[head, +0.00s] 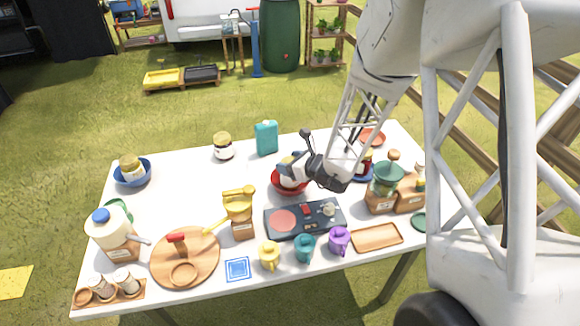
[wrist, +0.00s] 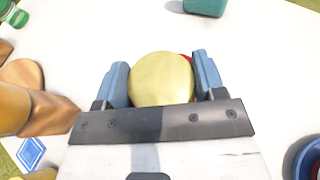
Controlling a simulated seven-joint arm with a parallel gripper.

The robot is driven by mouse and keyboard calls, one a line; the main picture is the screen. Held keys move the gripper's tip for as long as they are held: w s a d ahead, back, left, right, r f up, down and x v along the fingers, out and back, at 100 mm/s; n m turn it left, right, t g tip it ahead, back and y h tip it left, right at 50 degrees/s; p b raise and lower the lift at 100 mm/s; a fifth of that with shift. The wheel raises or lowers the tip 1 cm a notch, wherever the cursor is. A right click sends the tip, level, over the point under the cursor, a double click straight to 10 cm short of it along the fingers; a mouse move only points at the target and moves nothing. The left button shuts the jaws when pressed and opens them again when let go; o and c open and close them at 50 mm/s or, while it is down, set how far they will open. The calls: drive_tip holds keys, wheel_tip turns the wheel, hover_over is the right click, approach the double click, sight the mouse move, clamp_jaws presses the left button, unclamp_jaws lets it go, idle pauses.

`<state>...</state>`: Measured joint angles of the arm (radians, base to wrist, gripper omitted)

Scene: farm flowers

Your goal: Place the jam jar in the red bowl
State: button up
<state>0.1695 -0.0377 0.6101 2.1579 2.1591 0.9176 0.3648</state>
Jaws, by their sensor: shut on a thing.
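My gripper (wrist: 162,82) is shut on a jar whose round gold lid (wrist: 162,78) fills the space between the blue fingertips in the wrist view. In the head view my gripper (head: 293,167) is over the red bowl (head: 290,187), and the held jar is mostly hidden by the fingers. I cannot tell whether it touches the bowl. A thin red sliver shows behind the lid in the wrist view. A dark red jar (head: 367,161) sits in a blue bowl (head: 361,177) to the right, partly behind my arm.
A gold-lidded jar (head: 223,148) stands at the back, beside a teal canister (head: 266,138). Another jar (head: 130,167) sits in a blue bowl (head: 133,180) at left. A dark stove (head: 305,219) and several mugs are in front. Bare table lies left of the red bowl.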

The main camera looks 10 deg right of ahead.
drive_tip(key=shift+f, duration=0.8)
drive_tip(key=shift+f, duration=0.1)
drive_tip(key=o, duration=1.2)
drive_tip(key=shift+s+d, duration=0.1)
drive_tip(key=shift+v, duration=5.95)
